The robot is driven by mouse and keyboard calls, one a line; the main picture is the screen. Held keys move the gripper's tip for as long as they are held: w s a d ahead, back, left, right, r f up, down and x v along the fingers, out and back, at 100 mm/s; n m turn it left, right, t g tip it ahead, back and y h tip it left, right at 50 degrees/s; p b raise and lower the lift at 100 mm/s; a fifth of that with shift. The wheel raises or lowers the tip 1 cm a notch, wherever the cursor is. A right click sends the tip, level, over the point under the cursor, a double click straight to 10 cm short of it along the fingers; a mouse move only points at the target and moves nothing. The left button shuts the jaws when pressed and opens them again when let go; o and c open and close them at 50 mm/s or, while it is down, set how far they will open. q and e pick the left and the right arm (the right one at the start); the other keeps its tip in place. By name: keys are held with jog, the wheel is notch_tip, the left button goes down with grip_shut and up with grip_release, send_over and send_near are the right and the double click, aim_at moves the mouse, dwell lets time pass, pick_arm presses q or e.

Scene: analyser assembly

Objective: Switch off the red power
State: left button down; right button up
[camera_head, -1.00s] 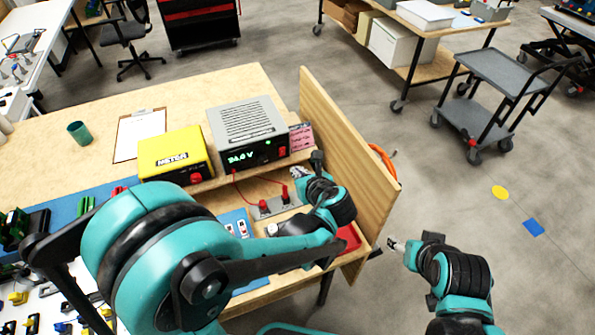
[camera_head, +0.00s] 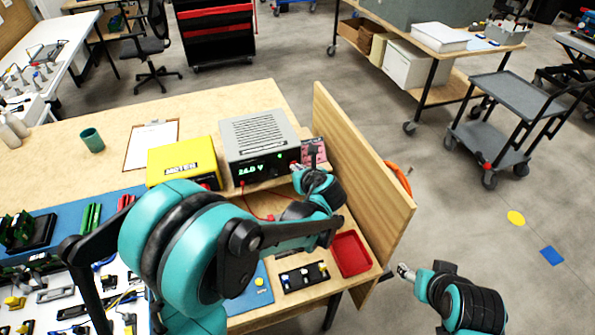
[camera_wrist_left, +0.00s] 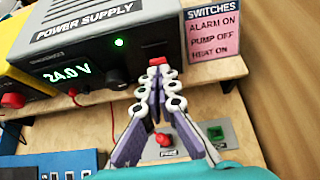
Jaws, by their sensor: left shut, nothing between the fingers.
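The grey power supply (camera_head: 258,135) stands on the bench shelf; its display reads 24.0 V and a green light is lit. In the left wrist view the power supply (camera_wrist_left: 95,40) fills the upper left. Its red power switch (camera_wrist_left: 157,61) shows at the lower right of its front, partly covered by my fingertips. My left gripper (camera_wrist_left: 155,75) is shut and empty, with its tips at the switch; I cannot tell whether they touch. In the head view the left gripper (camera_head: 297,168) is at the supply's front right corner. My right gripper (camera_head: 404,271) hangs right of the bench.
A pink switches card (camera_wrist_left: 211,30) stands right of the supply, beside a wooden side panel (camera_head: 355,165). A yellow meter (camera_head: 182,162) is to the left. Below the gripper are a red button (camera_wrist_left: 165,139) and a green button (camera_wrist_left: 215,132). A red tray (camera_head: 350,254) lies in front.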

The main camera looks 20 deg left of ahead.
pick_arm(q)
jog(key=shift+w+a+r+g+h+p, duration=0.3)
jog(key=shift+g+p, duration=0.2)
jog(key=shift+p, duration=0.3)
jog(key=shift+r+p, duration=0.65)
jog(key=shift+r, duration=0.1)
jog(key=shift+d, duration=0.1)
